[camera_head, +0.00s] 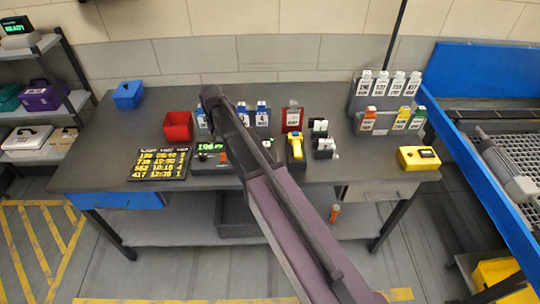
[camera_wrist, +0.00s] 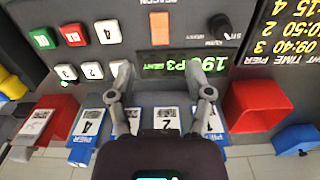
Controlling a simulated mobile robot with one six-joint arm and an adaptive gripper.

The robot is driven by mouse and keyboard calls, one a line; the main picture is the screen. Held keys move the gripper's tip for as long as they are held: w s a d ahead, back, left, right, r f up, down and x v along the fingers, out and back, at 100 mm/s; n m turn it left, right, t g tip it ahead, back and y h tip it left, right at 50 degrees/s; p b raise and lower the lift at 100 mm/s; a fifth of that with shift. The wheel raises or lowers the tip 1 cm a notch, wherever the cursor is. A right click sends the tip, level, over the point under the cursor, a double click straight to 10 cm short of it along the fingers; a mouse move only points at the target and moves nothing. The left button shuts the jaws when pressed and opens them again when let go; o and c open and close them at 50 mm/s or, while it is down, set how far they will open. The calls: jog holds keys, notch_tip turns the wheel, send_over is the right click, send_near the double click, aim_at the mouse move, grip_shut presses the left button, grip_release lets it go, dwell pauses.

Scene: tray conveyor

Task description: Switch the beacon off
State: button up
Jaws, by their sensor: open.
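The control panel (camera_wrist: 185,55) appears upside down in the wrist view. It carries an orange switch (camera_wrist: 160,28) beside the word BEACON, and I cannot tell which way the switch is set. A black knob (camera_wrist: 220,27) is to its right and a lit green display (camera_wrist: 182,64) below it. My gripper (camera_wrist: 165,85) is open and empty, with its fingers spread apart near the panel's display edge, apart from the switch. In the head view the panel (camera_head: 205,160) is partly hidden by my arm, the orange switch (camera_head: 222,157) shows small, and my gripper cannot be made out.
Green, red and white buttons (camera_wrist: 75,35) and white numbered keys (camera_wrist: 90,70) are left of the switch. A red bin (camera_wrist: 255,107) and blue card holders (camera_wrist: 85,130) stand close by. A flight board (camera_head: 160,163), yellow scanner (camera_head: 296,147) and yellow box (camera_head: 418,158) are on the bench.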

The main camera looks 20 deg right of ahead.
jog(key=shift+r+p, duration=2.65)
jog(key=shift+r, duration=0.3)
jog(key=s+d+n, duration=0.1)
jog(key=s+d, duration=0.5)
jog(key=s, duration=0.4)
jog(key=s+d+n, duration=0.1)
jog(key=s+d, duration=0.6)
jog(key=s, duration=0.4)
jog(key=shift+r+n+p, duration=0.35)
jog(key=shift+n+p, duration=0.05)
